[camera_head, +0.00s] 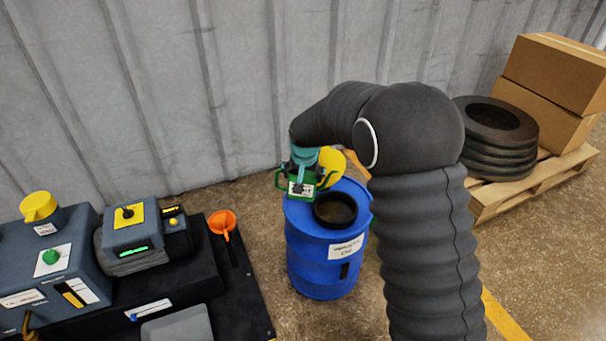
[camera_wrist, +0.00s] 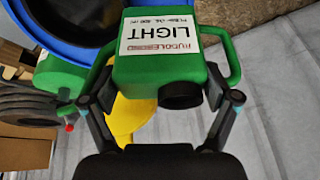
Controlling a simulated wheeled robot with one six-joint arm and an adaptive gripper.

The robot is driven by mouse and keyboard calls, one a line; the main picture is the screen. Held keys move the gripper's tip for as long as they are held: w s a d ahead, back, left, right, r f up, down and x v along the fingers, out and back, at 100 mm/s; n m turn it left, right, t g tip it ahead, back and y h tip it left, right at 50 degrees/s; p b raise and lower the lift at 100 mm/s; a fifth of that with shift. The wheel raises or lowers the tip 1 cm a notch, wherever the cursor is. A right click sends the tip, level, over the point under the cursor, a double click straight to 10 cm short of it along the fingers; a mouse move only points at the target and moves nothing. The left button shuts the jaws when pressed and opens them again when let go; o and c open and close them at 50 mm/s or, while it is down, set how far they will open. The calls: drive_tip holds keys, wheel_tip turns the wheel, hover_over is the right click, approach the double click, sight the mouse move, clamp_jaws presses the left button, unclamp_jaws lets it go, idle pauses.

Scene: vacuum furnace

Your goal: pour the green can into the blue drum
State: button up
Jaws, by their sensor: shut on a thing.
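The green can (camera_head: 298,188) is held at the back left of the blue drum's top in the head view. My gripper (camera_head: 305,168) is shut on it. In the wrist view the can (camera_wrist: 140,72) sits between my gripper's fingers (camera_wrist: 160,98), with a white "LIGHT" label, green side handles and a dark round mouth (camera_wrist: 181,94). The blue drum (camera_head: 315,262) stands upright on the floor with a dark round opening (camera_head: 336,209) on top. Its blue rim (camera_wrist: 42,42) shows at the wrist view's upper left. No liquid is visible.
A yellow object (camera_head: 331,164) is behind the drum. A bench with grey equipment (camera_head: 135,245) and an orange funnel (camera_head: 222,223) is at left. Stacked tyres (camera_head: 495,140) and cardboard boxes (camera_head: 555,70) sit on a pallet (camera_head: 530,190) at right. A corrugated wall stands behind.

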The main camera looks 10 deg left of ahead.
drive_tip(key=shift+r+y, duration=0.35)
drive_tip(key=shift+y, duration=0.55)
drive_tip(key=shift+r, duration=0.15)
drive_tip(key=shift+r+m+y, duration=0.3)
drive_tip(key=shift+r+y, duration=0.1)
drive_tip(key=shift+y, duration=0.2)
drive_tip(key=shift+d+r+y+b, duration=0.2)
drive_tip(key=shift+r+y+b, duration=0.85)
drive_tip(key=shift+b, duration=2)
drive_tip(key=shift+d+r+m+y+b, duration=0.3)
drive_tip(key=shift+r+y+b, duration=0.35)
drive_tip(key=shift+b, duration=1.2)
drive_tip(key=shift+d+r+m+y+b, duration=0.3)
drive_tip(key=shift+y+b, duration=0.4)
drive_tip(key=shift+b, duration=1.15)
